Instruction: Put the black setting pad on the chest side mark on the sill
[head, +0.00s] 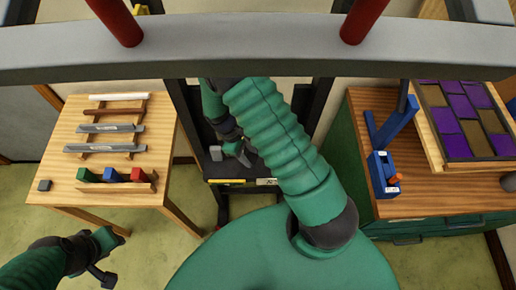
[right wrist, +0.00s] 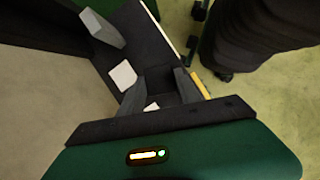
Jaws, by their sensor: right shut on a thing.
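My right gripper (head: 240,157) is low over the dark sill (head: 229,197) at the middle of the head view. In the right wrist view its two fingers (right wrist: 160,90) are shut on the black setting pad (right wrist: 163,83), which is hard to tell from the black sill (right wrist: 140,42). Two white patches show on the sill, one beside the fingers (right wrist: 123,75) and one partly hidden between them (right wrist: 152,106). I cannot tell whether the pad touches the sill. My left gripper (head: 112,259) looks open and empty, beside the left table.
A grey block (right wrist: 100,27) stands on the sill. The left table (head: 75,145) holds bars, a rack with blue, red and green blocks (head: 114,176) and a small dark cube (head: 44,185). A purple and brown leaded panel (head: 466,120) lies on the right bench. A grey beam crosses above.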

